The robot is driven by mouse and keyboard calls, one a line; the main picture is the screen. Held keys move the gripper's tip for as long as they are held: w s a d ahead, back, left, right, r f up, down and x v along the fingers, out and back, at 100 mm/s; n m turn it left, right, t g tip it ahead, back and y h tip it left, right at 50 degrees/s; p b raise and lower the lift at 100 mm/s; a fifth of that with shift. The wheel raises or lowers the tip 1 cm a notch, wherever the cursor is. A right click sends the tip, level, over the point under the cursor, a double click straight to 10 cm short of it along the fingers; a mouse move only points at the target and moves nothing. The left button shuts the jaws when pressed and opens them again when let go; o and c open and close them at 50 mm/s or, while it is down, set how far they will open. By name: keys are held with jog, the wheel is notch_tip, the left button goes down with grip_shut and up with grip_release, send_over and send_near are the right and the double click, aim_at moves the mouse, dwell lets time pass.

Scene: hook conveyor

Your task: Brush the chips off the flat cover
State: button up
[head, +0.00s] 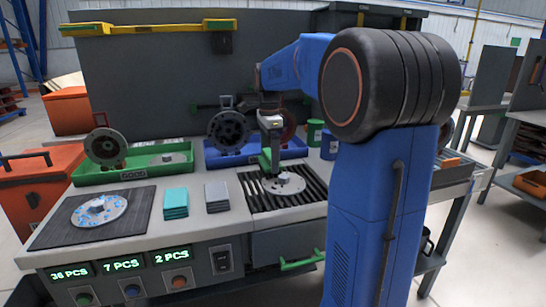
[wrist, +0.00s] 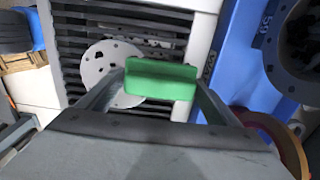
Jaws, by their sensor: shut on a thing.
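The flat cover (head: 292,187) is a light grey disc lying on the dark slatted grate (head: 258,204). It also shows in the wrist view (wrist: 97,66), with small dark marks on it; I cannot tell chips from holes. My gripper (head: 269,150) points down over the cover. In the wrist view its two fingers are shut on a green block-shaped handle (wrist: 160,79), which I take for the brush. The handle hides part of the cover. Bristles are not clearly visible, so I cannot tell whether they touch the cover.
A blue tray (head: 291,151) with round flanges stands behind the grate, a green tray (head: 157,173) at left. A disc with blue patches (head: 112,213) lies on a dark mat (head: 60,230). Teal pads (head: 175,203) and grey pads (head: 217,196) lie between.

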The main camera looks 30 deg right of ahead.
jog(key=shift+s+d, duration=0.2)
jog(key=shift+d, duration=0.5)
jog(key=shift+s+d, duration=0.2)
jog(key=shift+d, duration=0.55)
jog(key=shift+s+d, duration=0.2)
jog(key=shift+d, duration=0.5)
notch_tip(320, 180, up, 6)
dwell(0.4)
